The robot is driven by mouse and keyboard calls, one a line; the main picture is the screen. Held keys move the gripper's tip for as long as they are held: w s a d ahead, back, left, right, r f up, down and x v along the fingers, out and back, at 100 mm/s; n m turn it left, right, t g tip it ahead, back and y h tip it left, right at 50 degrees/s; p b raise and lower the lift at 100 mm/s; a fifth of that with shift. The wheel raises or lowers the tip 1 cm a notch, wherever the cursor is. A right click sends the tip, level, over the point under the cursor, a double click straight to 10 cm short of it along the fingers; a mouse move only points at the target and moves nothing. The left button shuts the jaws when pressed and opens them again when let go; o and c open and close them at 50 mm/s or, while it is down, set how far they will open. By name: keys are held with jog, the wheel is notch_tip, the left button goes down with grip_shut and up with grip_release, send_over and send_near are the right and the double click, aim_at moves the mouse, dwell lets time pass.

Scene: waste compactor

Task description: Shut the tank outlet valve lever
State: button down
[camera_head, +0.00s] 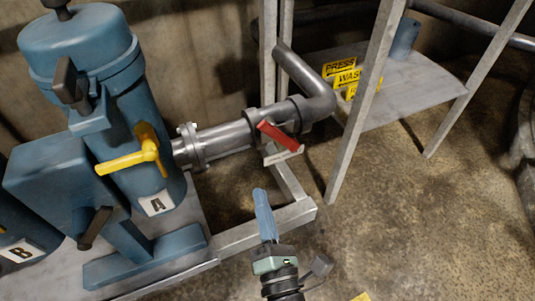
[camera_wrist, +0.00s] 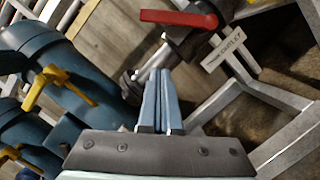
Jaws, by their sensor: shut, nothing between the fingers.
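The red valve lever (camera_head: 279,137) sits on the grey pipe behind the frame's lower bar in the head view, slanting down to the right. In the wrist view the red lever (camera_wrist: 178,17) lies nearly level near the top edge, with a round hub at its right end. A pale label plate (camera_wrist: 223,50) is below and right of it; its small tilted writing is hard to read. My gripper (camera_head: 259,191) is shut and empty, below the lever in the head view. Its blue fingers (camera_wrist: 160,72) show side by side in the wrist view, apart from the lever.
A blue pump unit marked A (camera_head: 158,204) with a yellow handle (camera_head: 128,160) stands left. Another marked B (camera_head: 20,250) is at the far left. Grey frame posts (camera_head: 368,95) rise right of the valve. The floor at right (camera_head: 410,220) is clear.

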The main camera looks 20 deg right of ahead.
jog(key=w+d+r+p, duration=0.1)
jog(key=w+d+r, duration=0.2)
jog(key=w, duration=0.5)
jog(key=shift+w+d+r+p, duration=0.2)
jog(key=shift+d+r+p, duration=0.2)
jog(key=shift+d, duration=0.3)
jog(key=shift+r, duration=0.1)
jog(key=shift+d+r+m+p, duration=0.2)
jog(key=shift+m+p, duration=0.2)
jog(key=shift+p, duration=0.4)
